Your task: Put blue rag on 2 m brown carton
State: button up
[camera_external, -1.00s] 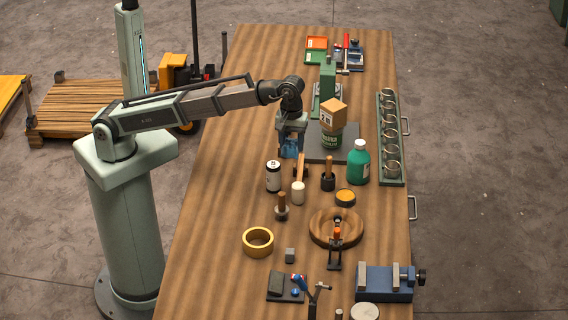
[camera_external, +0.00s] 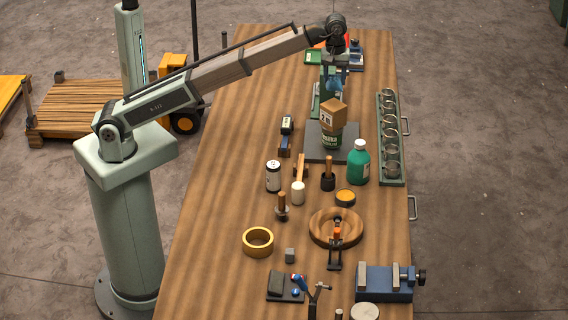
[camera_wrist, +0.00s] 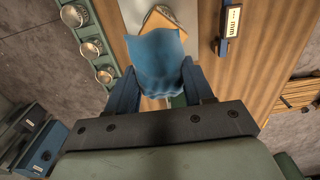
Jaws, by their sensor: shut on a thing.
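A blue rag (camera_wrist: 158,62) is held between the two fingers of my gripper (camera_wrist: 165,88), which is shut on it. The carton is a small box with a printed label, sitting turned on a green can (camera_external: 332,137). In the wrist view part of the carton (camera_wrist: 157,20) shows beyond the rag, which covers the rest of it. I cannot tell whether the rag touches the carton.
The can stands on a dark grey plate (camera_external: 316,154). A green machine (camera_external: 325,80) stands close behind. A teal bottle (camera_external: 358,163) and a rack of rings (camera_external: 390,140) are to the right. A black-and-blue tool (camera_external: 286,134) lies left of the plate.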

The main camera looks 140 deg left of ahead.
aim_at(334, 104)
jog(key=shift+f, duration=3.9)
jog(key=o, duration=0.6)
jog(key=shift+f, duration=0.15)
jog(key=o, duration=0.4)
jog(key=shift+a, duration=0.1)
jog(key=shift+r, duration=3.95)
